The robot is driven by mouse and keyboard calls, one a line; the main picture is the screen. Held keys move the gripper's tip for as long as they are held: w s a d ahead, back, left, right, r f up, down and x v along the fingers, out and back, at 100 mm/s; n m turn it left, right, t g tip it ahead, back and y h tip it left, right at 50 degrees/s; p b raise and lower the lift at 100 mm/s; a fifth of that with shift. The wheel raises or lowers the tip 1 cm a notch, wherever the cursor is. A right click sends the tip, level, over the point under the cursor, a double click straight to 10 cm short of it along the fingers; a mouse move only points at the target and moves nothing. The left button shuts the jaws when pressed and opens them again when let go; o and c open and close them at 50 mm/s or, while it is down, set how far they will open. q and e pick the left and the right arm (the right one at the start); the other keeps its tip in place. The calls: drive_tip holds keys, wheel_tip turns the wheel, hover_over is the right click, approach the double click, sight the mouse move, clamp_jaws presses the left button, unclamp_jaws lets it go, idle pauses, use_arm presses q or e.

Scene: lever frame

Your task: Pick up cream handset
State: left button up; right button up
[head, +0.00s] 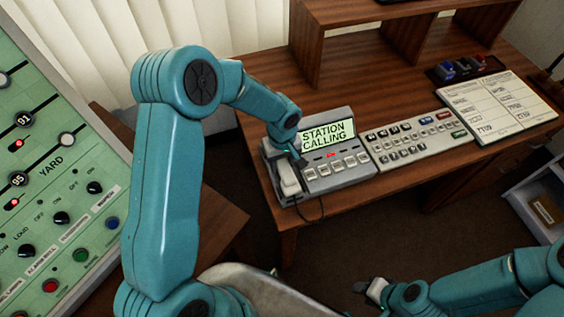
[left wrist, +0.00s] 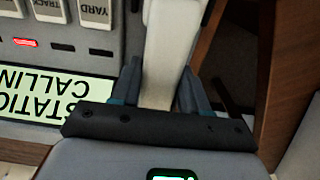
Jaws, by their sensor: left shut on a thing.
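The cream handset (head: 289,180) is at the left side of the grey desk telephone (head: 338,175), whose green screen reads "STATION CALLING". My left gripper (head: 291,158) reaches down onto the handset's far end. In the left wrist view the handset (left wrist: 170,45) runs between the two fingers of my left gripper (left wrist: 160,88), which is shut on it. I cannot tell whether the handset touches its cradle. A dark cord hangs by its near end. My right gripper (head: 370,288) is low in the head view, away from the desk, its jaws too small to read.
A cream keypad panel (head: 416,138) and an open logbook (head: 497,106) lie right of the telephone on the wooden desk (head: 270,75). A wooden shelf (head: 350,45) stands behind. A green lever panel (head: 50,180) is at left. A grey drawer (head: 540,205) is at right.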

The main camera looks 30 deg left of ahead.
use_arm(q)
wheel_tip(320, 180, up, 20)
drive_tip(key=shift+f+b, duration=0.15)
drive_tip(key=shift+b, duration=0.2)
idle(0.9)
drive_tip(key=m, duration=0.9)
approach(282, 161)
drive_tip(key=s+d+r, duration=0.1)
drive_tip(key=d+r, duration=0.1)
drive_tip(key=d, duration=0.2)
drive_tip(key=shift+s+a+f+m, duration=0.2)
drive_tip(key=shift+s+f+m, duration=0.05)
drive_tip(key=shift+f+m, duration=0.05)
